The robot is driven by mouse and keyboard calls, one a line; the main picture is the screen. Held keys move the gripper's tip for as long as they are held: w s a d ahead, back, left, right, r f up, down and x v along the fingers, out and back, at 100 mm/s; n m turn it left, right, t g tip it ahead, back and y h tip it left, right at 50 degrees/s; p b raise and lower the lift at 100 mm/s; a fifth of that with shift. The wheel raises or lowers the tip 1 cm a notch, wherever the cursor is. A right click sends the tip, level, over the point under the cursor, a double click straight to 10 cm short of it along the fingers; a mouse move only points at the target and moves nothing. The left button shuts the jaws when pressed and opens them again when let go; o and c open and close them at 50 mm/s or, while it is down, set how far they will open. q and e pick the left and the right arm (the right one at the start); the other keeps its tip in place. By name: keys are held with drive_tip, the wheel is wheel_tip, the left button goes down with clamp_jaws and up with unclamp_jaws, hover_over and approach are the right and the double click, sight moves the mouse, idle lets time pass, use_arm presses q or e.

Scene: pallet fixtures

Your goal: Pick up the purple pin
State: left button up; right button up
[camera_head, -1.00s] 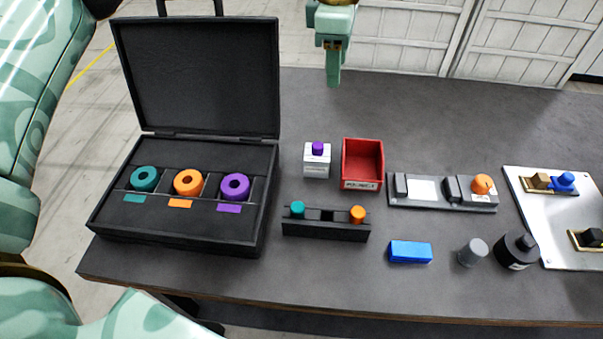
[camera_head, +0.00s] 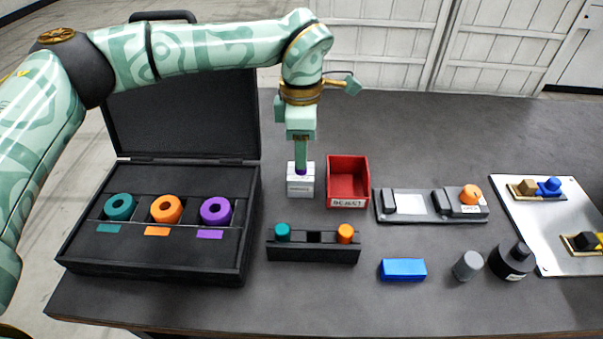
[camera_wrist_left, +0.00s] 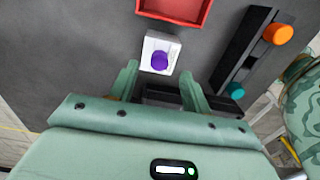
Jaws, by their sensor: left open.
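The purple pin (camera_wrist_left: 160,60) stands in a small white block (camera_wrist_left: 152,42) in the left wrist view. In the head view the white block (camera_head: 300,186) is on the table left of the red bin, and only a sliver of the pin (camera_head: 300,172) shows below my gripper. My left gripper (camera_head: 301,166) points down right above the block. In the left wrist view its two fingers (camera_wrist_left: 158,82) are open and apart, with the pin ahead of the gap between them and not gripped. My right gripper is out of view.
A red bin (camera_head: 347,184) stands just right of the block. A black rack (camera_head: 313,249) with teal and orange pins is in front. An open black case (camera_head: 160,262) with teal, orange and purple rings is at left. A blue block (camera_head: 402,269) lies front right.

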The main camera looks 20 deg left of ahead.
use_arm(q)
wheel_tip(320, 180, down, 3)
drive_tip(key=shift+a, duration=0.1)
drive_tip(key=shift+r, duration=0.1)
clamp_jaws()
drive_tip(key=shift+r, duration=0.1)
wheel_tip(320, 180, up, 10)
drive_tip(key=p, duration=0.2)
